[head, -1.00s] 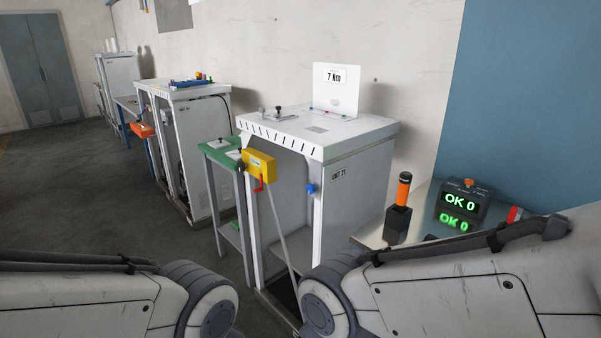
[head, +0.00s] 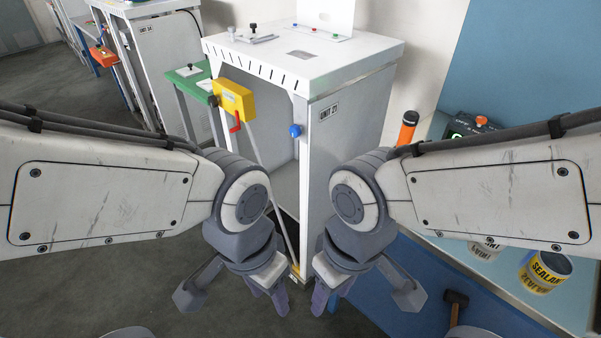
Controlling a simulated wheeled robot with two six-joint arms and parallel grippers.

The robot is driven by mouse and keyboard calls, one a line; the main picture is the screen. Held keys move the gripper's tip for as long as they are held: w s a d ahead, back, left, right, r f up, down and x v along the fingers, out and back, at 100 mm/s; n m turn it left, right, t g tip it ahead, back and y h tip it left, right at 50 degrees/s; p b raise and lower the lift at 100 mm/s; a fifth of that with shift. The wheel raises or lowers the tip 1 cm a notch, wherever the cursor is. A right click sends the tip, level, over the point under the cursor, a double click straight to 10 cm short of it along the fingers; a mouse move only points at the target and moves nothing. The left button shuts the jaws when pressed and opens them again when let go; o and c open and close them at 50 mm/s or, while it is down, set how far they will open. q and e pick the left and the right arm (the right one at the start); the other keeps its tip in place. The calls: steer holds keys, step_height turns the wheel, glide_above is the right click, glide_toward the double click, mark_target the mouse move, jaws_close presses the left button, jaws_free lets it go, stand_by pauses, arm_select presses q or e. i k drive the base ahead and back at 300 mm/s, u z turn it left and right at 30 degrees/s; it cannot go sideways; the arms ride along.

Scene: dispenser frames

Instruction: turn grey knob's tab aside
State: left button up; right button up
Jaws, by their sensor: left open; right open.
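A small dark grey knob (head: 213,101) shows at the left front edge of the UNIT 21 frame (head: 330,165), beside the yellow box (head: 233,98). It is too small to make out its tab. A blue knob (head: 295,131) sits on the frame's front post. My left gripper (head: 269,292) is open and empty, pointing down in front of the frame, well below the knobs. My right gripper (head: 330,294) is open and empty beside it, also pointing down. Both are apart from the knobs.
A red lever (head: 236,122) hangs under the yellow box. A green side table (head: 188,76) stands left of the frame. At right, a bench holds an orange-handled tool (head: 408,127), a display box and sealant tubs (head: 545,270). Floor at left is clear.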

mark_target(232, 29)
steer(key=u, duration=0.05)
steer(key=k, duration=0.5)
steer(key=u, duration=0.55)
steer(key=i, duration=0.45)
steer(key=u, duration=0.55)
steer(key=i, duration=0.7)
steer(key=u, duration=0.15)
